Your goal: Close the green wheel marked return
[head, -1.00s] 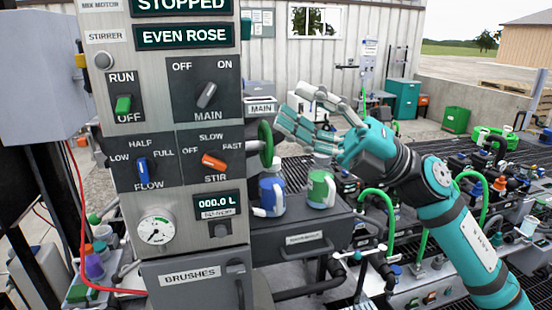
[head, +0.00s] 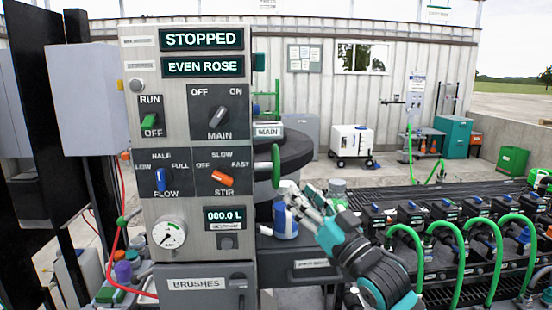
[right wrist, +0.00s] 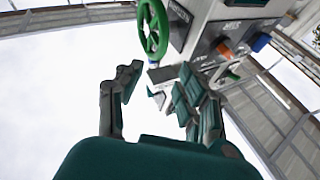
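A green wheel (head: 276,165) stands nearly edge-on at the right side of the control panel, below a plate reading MAIN (head: 268,130). In the right wrist view the green wheel (right wrist: 164,36) shows its spoked face, beyond my fingertips. I cannot read a return mark on it. My right gripper (head: 296,196) is just below and right of the wheel in the head view. In the right wrist view my right gripper (right wrist: 157,76) has its fingers spread with nothing between them, apart from the wheel. My left gripper is not in view.
The control panel (head: 195,188) carries knobs, a gauge and displays reading STOPPED and EVEN ROSE. A blue jug (head: 285,222) stands behind my right gripper. Green hoses (head: 460,262) and a row of dark valve units fill the right. A drawer marked BRUSHES (head: 196,283) is low on the panel.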

